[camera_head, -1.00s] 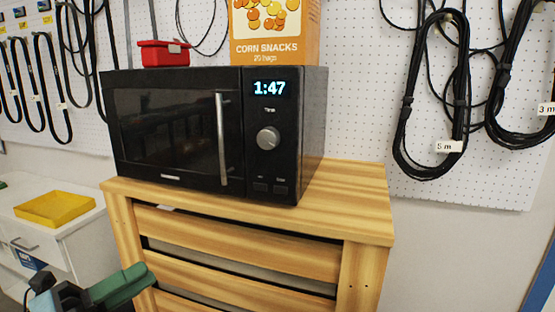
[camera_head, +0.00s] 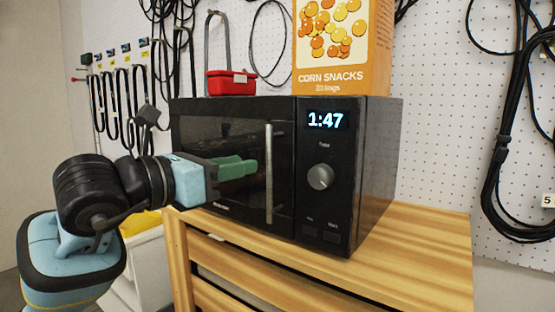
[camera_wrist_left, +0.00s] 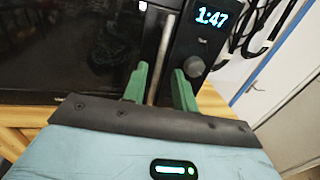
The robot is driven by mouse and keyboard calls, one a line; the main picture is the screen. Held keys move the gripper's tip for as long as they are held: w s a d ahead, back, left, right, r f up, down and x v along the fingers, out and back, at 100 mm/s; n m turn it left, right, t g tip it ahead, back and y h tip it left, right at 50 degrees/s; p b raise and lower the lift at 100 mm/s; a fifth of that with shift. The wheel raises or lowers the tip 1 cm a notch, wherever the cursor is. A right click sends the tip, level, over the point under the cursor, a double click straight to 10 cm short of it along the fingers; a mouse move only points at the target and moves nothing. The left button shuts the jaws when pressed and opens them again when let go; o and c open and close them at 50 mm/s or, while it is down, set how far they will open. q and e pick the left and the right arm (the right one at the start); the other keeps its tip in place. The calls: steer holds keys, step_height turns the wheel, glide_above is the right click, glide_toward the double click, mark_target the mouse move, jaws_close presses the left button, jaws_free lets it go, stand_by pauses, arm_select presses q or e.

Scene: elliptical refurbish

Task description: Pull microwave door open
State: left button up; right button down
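The black microwave (camera_head: 348,200) stands on a wooden cabinet, its door (camera_head: 235,135) shut and its display reading 1:47. The vertical metal handle (camera_head: 269,172) is on the door's right side, beside the control panel with its round knob (camera_head: 320,177). My left gripper (camera_head: 250,167) is in front of the door, its green fingers pointing at the handle from the left. In the left wrist view the fingers are apart, with the handle (camera_wrist_left: 160,60) showing between them. Whether they touch it cannot be told. My right gripper is not in view.
A red box (camera_head: 231,84) and a corn snacks box (camera_head: 343,50) stand on the microwave. The wooden cabinet top (camera_head: 420,240) is clear at the right. A yellow tray (camera_head: 140,222) lies behind my left arm. Cables hang on the pegboard.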

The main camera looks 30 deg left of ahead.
arm_select(q)
steer(key=p+x, duration=0.1)
steer(key=x, duration=0.6)
steer(key=shift+w+d, duration=0.15)
steer(key=shift+w, duration=0.1)
jaws_close()
